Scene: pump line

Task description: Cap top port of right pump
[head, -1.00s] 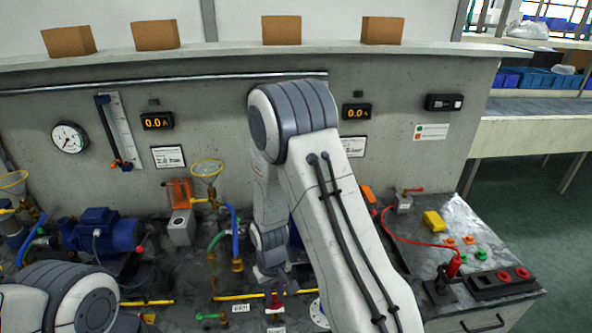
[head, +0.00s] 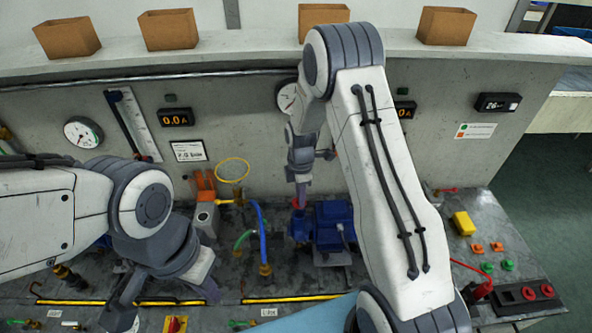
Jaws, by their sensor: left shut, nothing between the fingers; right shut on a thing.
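The right pump (head: 333,224) is blue and stands on the bench right of centre, partly hidden by my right arm. My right gripper (head: 299,197) points down above the pump's left end. It is shut on a small red piece (head: 298,204), likely the cap. The top port is not clear behind it, and I cannot tell whether the piece touches it. My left gripper (head: 124,312) is low at the left, over the front of the bench. It is shut and empty, its tips poorly seen.
A yellow ring funnel (head: 233,170), an orange-topped grey unit (head: 206,212) and a blue hose (head: 261,232) stand left of the pump. A yellow block (head: 463,223), loose orange and green pieces and a black holder (head: 528,296) lie at the right. A wall stands behind.

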